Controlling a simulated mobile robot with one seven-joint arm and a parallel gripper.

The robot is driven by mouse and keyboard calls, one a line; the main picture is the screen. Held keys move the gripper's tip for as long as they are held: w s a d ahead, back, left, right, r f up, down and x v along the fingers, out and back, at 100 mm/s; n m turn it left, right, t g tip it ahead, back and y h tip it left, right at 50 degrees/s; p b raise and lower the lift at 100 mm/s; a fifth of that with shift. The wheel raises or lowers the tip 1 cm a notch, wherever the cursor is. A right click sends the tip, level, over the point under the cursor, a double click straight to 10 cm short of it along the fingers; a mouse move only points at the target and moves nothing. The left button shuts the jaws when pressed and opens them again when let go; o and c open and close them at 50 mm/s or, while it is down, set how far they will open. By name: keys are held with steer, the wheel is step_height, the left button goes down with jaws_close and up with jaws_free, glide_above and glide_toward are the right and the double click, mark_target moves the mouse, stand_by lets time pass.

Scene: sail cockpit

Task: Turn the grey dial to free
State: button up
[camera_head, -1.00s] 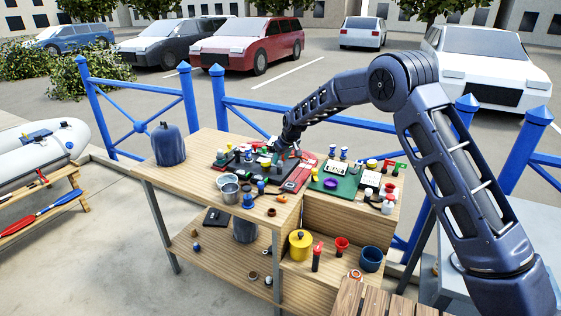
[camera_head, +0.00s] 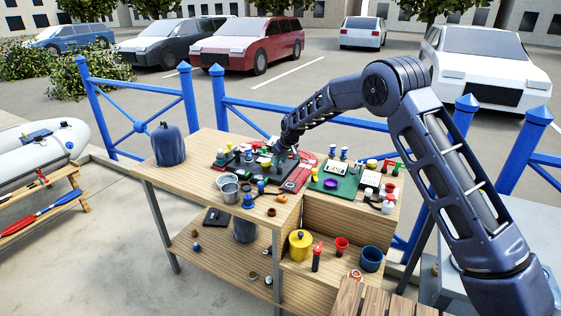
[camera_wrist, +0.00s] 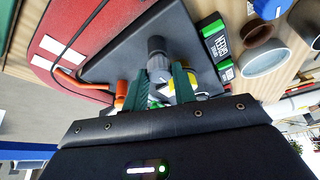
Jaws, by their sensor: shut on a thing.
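My gripper (camera_wrist: 159,84) has its two green fingers closed on either side of the grey dial (camera_wrist: 157,58), a ribbed grey knob standing up from a dark grey panel (camera_wrist: 125,50) in the wrist view. The fingers hide part of the dial, and I cannot read which mark it points to. In the head view my gripper (camera_head: 281,156) is down at the dark panel board (camera_head: 232,169) on the wooden table, and the dial is too small and covered to make out.
A red board (camera_wrist: 60,40) and several small coloured parts crowd around the dial. Green-labelled blocks (camera_wrist: 217,40) lie close by. A green board (camera_head: 348,190) with several fittings is to the right on the table. Metal cups (camera_head: 229,190) stand at the table's front. Blue fence rails (camera_head: 245,103) run behind.

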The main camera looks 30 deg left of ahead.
steer(key=shift+m, duration=0.3)
steer(key=m, duration=0.2)
steer(key=m+t+h, duration=0.1)
steer(key=m, duration=0.1)
steer(key=shift+s+a+m+t, duration=0.15)
steer(key=shift+s+m+t, duration=0.05)
steer(key=shift+m+t, duration=0.1)
steer(key=m+h, duration=0.1)
steer(key=m, duration=0.2)
steer(key=m+t+h, duration=0.1)
steer(key=m, duration=0.1)
steer(key=shift+a+m, duration=0.1)
steer(key=shift+m, duration=0.3)
steer(key=o, duration=1)
steer(key=v, duration=1)
steer(key=shift+s+a+r, duration=0.15)
steer(key=shift+s+r, duration=0.05)
steer(key=shift+r, duration=0.2)
